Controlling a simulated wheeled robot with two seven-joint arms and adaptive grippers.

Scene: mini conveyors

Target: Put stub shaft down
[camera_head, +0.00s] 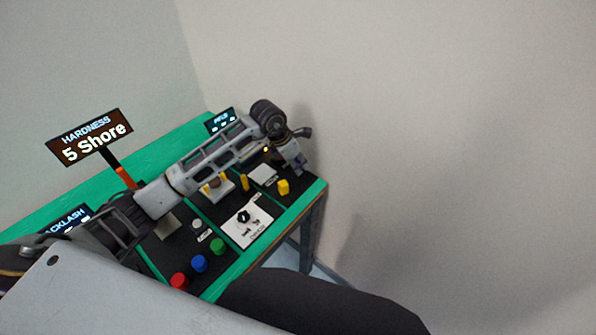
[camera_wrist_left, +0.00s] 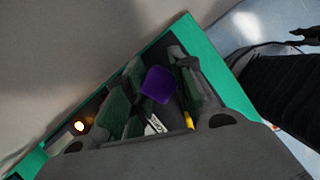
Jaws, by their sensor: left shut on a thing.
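My left gripper (camera_head: 296,160) hangs over the far right end of the workbench, pointing down. In the left wrist view its two fingers (camera_wrist_left: 155,92) are closed on a small purple piece (camera_wrist_left: 158,84), which I take to be the stub shaft. The piece shows its squarish end face between the fingers. In the head view a small purple patch (camera_head: 298,169) shows at the fingertips. The gripper is near the bench's right edge; I cannot tell whether the piece touches the surface. My right gripper is not clearly seen.
The green-edged bench (camera_head: 306,197) has black panels. A "Hardness 5 Shore" sign (camera_head: 90,138) rises at the back left. A wall lies behind.

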